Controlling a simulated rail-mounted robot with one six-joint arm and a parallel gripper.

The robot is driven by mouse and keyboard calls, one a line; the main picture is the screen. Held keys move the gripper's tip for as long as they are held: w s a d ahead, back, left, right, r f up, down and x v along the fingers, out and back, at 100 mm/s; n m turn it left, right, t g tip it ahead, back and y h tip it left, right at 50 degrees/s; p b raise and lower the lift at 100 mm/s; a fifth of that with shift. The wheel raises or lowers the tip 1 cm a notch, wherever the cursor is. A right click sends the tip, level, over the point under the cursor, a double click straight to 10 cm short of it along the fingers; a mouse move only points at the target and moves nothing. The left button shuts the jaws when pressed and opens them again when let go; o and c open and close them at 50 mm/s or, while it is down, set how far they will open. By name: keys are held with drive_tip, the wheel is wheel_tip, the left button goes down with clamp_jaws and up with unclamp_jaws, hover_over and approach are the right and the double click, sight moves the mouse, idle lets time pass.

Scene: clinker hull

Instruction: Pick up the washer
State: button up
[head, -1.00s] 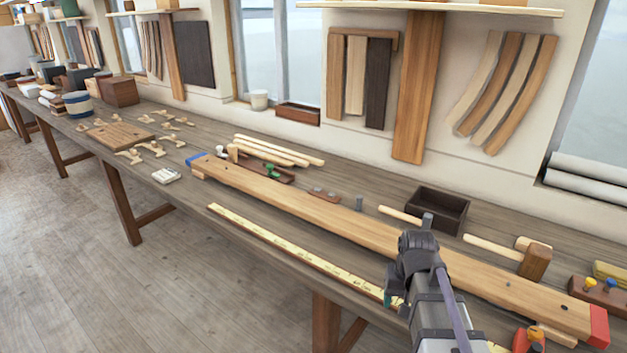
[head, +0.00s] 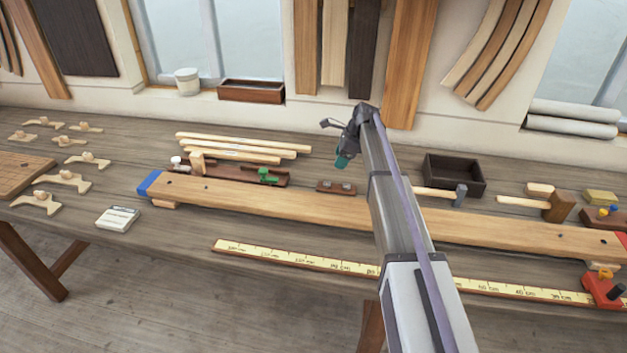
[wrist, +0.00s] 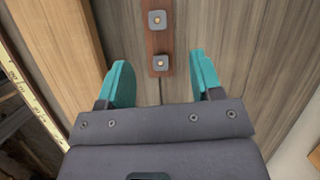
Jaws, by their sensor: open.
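Two small grey square washers with copper-coloured centres sit on a narrow dark wooden strip (wrist: 158,40); the far washer (wrist: 157,19) and the near washer (wrist: 160,63) are in line. In the head view the same strip (head: 323,188) lies on the bench behind the long plank, its washers tiny there. My gripper (wrist: 162,72) is open, with teal fingers either side of the strip's near end in the wrist picture and nothing between them. In the head view my gripper (head: 341,160) hangs above the bench near the strip; its exact height is unclear.
The long plank (head: 270,201) with a blue left end runs along the bench in front of the strip. Pale rods (head: 240,147) and a green-knobbed tool (head: 268,175) lie left. A dark open box (head: 455,174) and hammer (head: 460,194) are right. The wall stands behind.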

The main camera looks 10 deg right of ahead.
drive_tip(key=d+m, duration=0.1)
drive_tip(key=d, duration=0.1)
drive_tip(key=b, duration=0.6)
hover_over(329, 183)
drive_tip(key=d, duration=0.3)
drive_tip(key=f, duration=0.5)
drive_tip(key=shift+s+a+f, duration=0.15)
drive_tip(key=shift+s+f, duration=0.05)
drive_tip(key=shift+s, duration=0.2)
drive_tip(key=shift+a+p, duration=0.15)
drive_tip(key=shift+p, duration=0.15)
drive_tip(key=b+x, duration=0.4)
drive_tip(key=x, duration=0.1)
drive_tip(key=shift+b, duration=0.4)
drive_tip(key=shift+a+f, duration=0.1)
drive_tip(key=shift+r, duration=0.2)
drive_tip(key=shift+f, duration=0.2)
drive_tip(key=shift+c, duration=0.2)
